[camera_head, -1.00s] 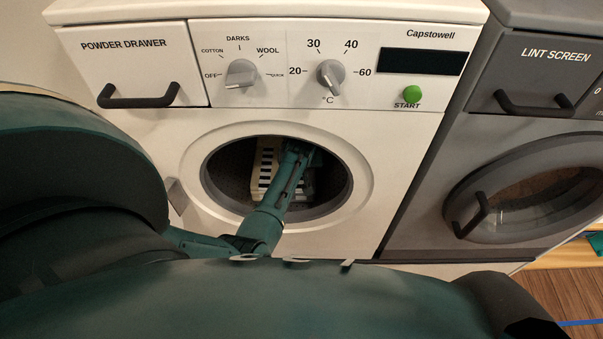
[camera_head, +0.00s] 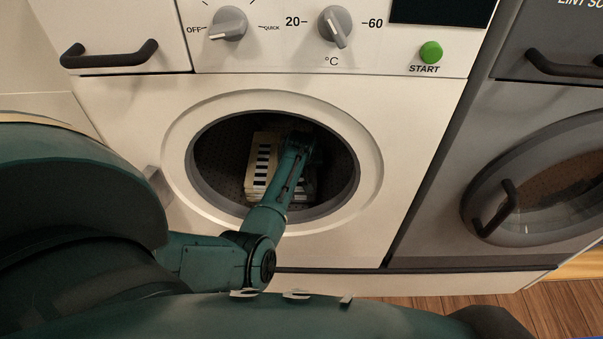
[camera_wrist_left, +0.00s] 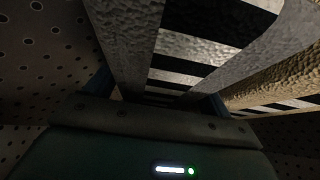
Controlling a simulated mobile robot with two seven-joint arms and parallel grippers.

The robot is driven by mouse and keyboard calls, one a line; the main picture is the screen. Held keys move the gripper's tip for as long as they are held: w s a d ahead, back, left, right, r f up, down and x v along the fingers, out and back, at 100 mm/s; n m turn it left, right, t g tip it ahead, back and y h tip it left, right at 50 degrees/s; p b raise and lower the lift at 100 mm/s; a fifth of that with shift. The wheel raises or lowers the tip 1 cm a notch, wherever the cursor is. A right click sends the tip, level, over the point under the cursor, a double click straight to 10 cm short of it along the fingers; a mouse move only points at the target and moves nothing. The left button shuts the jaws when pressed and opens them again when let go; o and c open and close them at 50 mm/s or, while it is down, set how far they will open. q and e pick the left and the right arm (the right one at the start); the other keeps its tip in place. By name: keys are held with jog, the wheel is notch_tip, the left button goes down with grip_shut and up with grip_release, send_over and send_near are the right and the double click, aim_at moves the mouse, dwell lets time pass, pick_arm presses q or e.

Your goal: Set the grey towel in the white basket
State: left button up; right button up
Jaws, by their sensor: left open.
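My left arm reaches through the round opening of the white washing machine (camera_head: 400,110), and my left gripper (camera_head: 300,142) is inside the drum. In the left wrist view the gripper (camera_wrist_left: 160,98) is open, its fingers on either side of a grey, rough-textured towel (camera_wrist_left: 128,40) with black and white stripes. I cannot tell whether the fingers touch it. A cream towel with dark stripes (camera_head: 262,160) also lies in the drum; a beige fold shows at the right of the wrist view (camera_wrist_left: 285,80). My right gripper and the white basket are not in view.
The drum's perforated wall (camera_wrist_left: 45,60) is close to the gripper. The opening's rim (camera_head: 190,165) surrounds my forearm. A grey machine with a closed round door (camera_head: 540,200) stands to the right. Wooden floor (camera_head: 560,310) shows at the lower right.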

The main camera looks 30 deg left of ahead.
pick_arm(q)
jog(key=shift+w+f, duration=0.1)
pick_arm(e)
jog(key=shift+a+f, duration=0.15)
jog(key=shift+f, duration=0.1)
pick_arm(q)
jog(key=c, duration=0.7)
jog(key=shift+c, duration=0.2)
jog(key=shift+r, duration=0.5)
notch_tip(320, 180, up, 8)
jog(key=p, duration=0.3)
jog(key=shift+r, duration=0.5)
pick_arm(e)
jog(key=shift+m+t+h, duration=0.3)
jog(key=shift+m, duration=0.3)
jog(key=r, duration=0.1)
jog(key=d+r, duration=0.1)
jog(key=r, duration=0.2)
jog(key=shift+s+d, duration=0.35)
